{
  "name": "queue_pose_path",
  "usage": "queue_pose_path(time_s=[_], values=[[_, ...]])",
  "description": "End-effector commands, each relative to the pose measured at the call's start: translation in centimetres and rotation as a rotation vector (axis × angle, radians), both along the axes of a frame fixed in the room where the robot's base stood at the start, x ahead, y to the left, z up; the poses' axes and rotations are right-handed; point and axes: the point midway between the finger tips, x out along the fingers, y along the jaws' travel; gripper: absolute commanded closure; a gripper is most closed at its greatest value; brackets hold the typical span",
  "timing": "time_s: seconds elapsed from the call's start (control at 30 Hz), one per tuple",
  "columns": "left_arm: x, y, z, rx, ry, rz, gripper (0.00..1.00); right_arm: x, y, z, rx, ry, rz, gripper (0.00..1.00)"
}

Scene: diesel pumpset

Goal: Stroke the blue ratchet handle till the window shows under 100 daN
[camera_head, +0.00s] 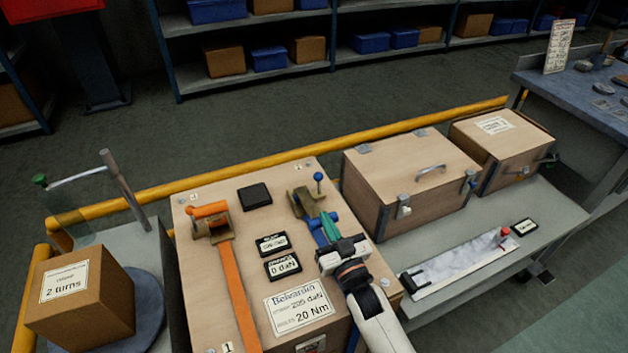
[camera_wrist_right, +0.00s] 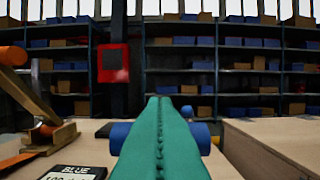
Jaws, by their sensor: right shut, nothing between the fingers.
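The blue ratchet handle (camera_head: 336,215) is a crossbar on the tan ratchet (camera_head: 300,200) at the right of the wooden crate top (camera_head: 225,172). In the right wrist view its blue ends (camera_wrist_right: 201,137) stick out on both sides of my fingers. My right gripper (camera_head: 327,224) has teal fingers, shut with nothing between them, and their tips are at the handle. I cannot tell whether they touch it. The blue window (camera_head: 271,244) lies left of the handle; its number is too blurred to read surely. My left gripper is out of view.
An orange ratchet (camera_head: 210,215) with an orange strap stands on the left of the crate top. The window below the blue one (camera_head: 283,266) reads 0 daN. A wooden box (camera_head: 410,175) stands close on the right.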

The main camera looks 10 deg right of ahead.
Motion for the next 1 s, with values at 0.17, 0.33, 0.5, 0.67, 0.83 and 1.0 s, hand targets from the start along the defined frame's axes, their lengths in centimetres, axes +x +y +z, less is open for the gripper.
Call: queue_pose_path(time_s=[0.17, 0.33, 0.5, 0.67, 0.83, 1.0], values=[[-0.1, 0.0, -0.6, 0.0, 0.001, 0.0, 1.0, -0.3, -0.1, -1.3, -0.001, 0.004, 0.0, 1.0], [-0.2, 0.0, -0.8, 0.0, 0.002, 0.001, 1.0, -0.5, -0.1, -1.7, -0.001, 0.004, 0.0, 1.0], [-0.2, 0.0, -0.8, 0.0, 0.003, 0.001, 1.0, -0.5, -0.1, -1.8, -0.001, 0.004, 0.0, 1.0], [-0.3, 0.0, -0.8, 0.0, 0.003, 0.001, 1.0, -0.5, -0.1, -1.8, -0.001, 0.004, 0.0, 1.0], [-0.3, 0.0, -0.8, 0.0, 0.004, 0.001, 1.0, -0.5, -0.1, -1.8, -0.001, 0.004, 0.001, 1.0], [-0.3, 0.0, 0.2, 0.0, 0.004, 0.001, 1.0, -0.2, -0.2, -0.7, -0.002, 0.003, 0.001, 1.0]])
